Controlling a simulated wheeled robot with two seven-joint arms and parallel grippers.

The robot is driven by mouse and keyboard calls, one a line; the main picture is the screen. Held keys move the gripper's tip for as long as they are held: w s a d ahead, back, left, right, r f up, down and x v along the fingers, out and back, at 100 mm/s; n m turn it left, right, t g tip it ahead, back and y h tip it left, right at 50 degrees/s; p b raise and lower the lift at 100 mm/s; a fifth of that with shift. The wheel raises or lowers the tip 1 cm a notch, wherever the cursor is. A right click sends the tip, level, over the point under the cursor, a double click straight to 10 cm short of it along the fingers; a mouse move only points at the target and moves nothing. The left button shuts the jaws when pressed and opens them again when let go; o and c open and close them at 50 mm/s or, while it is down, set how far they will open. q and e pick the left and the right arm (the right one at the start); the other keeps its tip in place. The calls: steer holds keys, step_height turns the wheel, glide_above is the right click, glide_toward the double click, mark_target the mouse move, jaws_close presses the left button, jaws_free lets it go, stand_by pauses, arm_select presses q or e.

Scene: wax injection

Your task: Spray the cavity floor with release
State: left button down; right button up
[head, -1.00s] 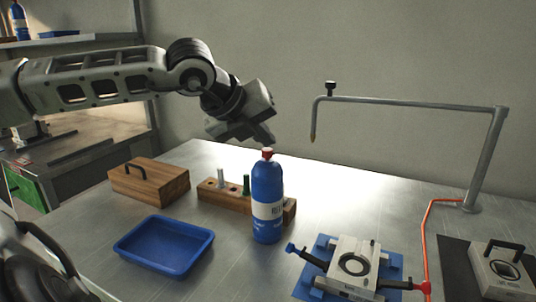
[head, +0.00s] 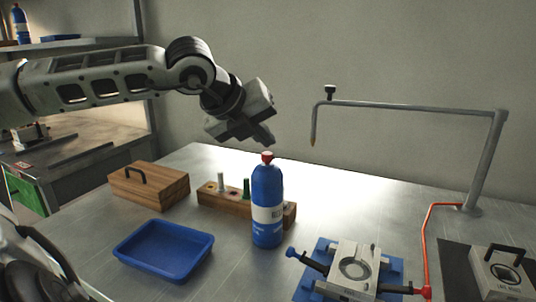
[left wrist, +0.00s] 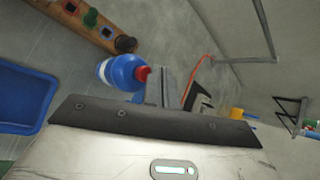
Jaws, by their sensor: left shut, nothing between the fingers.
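A blue spray bottle (head: 267,210) with a white label and red top stands upright on the metal table. My left gripper (head: 265,139) is shut and empty, pointing down just above the red top, with a small gap visible in the head view. In the left wrist view the bottle (left wrist: 120,72) shows beside the shut fingers (left wrist: 172,86); whether they touch its top is unclear there. The light mould block (head: 340,279) with a round cavity (head: 355,269) sits on a blue base (head: 312,280) at the front right. My right gripper is not in view.
A blue tray (head: 163,268) and a wooden box with a handle (head: 170,189) are at left. A wooden rack (head: 213,198) stands behind the bottle. At right are a bent pipe stand (head: 487,160), a red hose (head: 426,245) and another handled block (head: 490,278).

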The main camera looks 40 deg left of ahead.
arm_select(q)
steer(key=shift+r, duration=0.3)
step_height(320, 180, up, 6)
steer(key=p, duration=0.3)
steer(key=shift+p, duration=0.35)
stand_by(1.8)
stand_by(0.6)
